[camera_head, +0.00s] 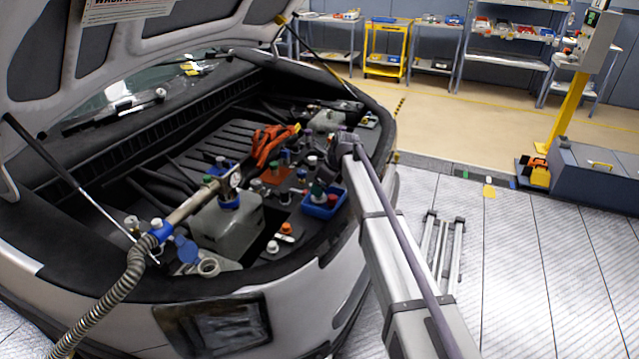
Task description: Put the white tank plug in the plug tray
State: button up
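My arm reaches in from the lower right over the open engine bay. My gripper (318,172) is at its far end, small and dark against the parts there; its fingers cannot be made out. A small blue tray (322,211), which looks like the plug tray, lies just below the gripper. A small white plug-like part (272,247) sits at the front of the bay, left of the tray. I cannot tell which white part is the tank plug.
A grey tank (226,225) carries a pipe with a gauge, joined to a ribbed hose (110,300). An orange tool (270,145) lies behind it. The raised hood (120,50) hangs over the left.

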jog(key=p+v, duration=0.4)
jog(key=v, duration=0.3)
jog(key=s+d+n+h, duration=0.1)
jog(key=s+d+n, duration=0.5)
jog(key=s, duration=0.6)
jog(key=s+d+f+n+g+h, duration=0.1)
jog(key=s+d+n, duration=0.6)
jog(key=s, duration=0.6)
jog(key=s+d+n+g+h, duration=0.1)
jog(key=s+d+n+h, duration=0.1)
jog(key=s+d+n, duration=0.5)
jog(key=s+n, duration=0.3)
jog(key=s, duration=0.2)
jog(key=shift+s+d+f, duration=0.15)
jog(key=shift+d+f, duration=0.1)
jog(key=shift+f, duration=0.1)
jog(key=shift+c, duration=0.4)
